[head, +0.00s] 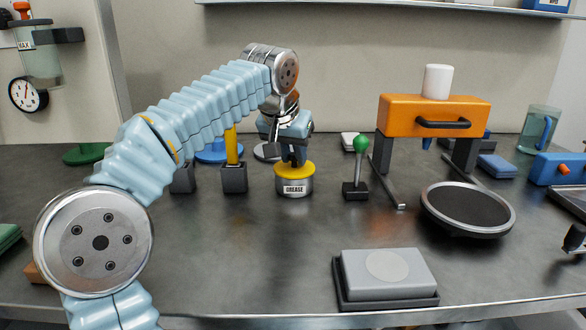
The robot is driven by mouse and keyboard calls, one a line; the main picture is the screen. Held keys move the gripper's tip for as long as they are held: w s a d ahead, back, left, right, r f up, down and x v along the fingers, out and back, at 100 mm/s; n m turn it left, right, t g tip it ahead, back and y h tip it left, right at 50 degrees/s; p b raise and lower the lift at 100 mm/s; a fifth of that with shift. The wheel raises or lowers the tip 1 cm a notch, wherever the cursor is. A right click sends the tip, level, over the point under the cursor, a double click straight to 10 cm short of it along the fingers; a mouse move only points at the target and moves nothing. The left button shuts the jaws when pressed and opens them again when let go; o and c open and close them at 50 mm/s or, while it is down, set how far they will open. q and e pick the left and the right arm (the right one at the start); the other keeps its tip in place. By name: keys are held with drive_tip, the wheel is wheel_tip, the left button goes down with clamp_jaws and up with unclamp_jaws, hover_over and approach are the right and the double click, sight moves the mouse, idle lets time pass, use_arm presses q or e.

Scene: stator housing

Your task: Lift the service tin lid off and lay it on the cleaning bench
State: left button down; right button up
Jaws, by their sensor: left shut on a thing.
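The service tin (294,188) is a short grey metal can labelled GREASE, upright on the dark bench in the middle of the head view. Its yellow lid (294,171) sits on top, level, with no clear gap between lid and can. My left gripper (293,160) reaches over from the left and points down at the lid's centre. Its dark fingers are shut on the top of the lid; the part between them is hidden. The cleaning bench is the dark metal worktop (240,250). My right gripper cannot be made out.
Right of the tin stands a green-knobbed lever (360,165). Beyond it are an orange press frame (435,116) and a round black plate (468,209). A grey block (388,272) on a dark base lies at the front. The bench left of that block is clear.

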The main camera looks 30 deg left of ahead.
sight(293, 155)
use_arm(q)
wheel_tip(293, 155, up, 2)
drive_tip(key=shift+r+p, duration=0.1)
drive_tip(key=shift+p, duration=0.3)
drive_tip(key=shift+r, duration=2.3)
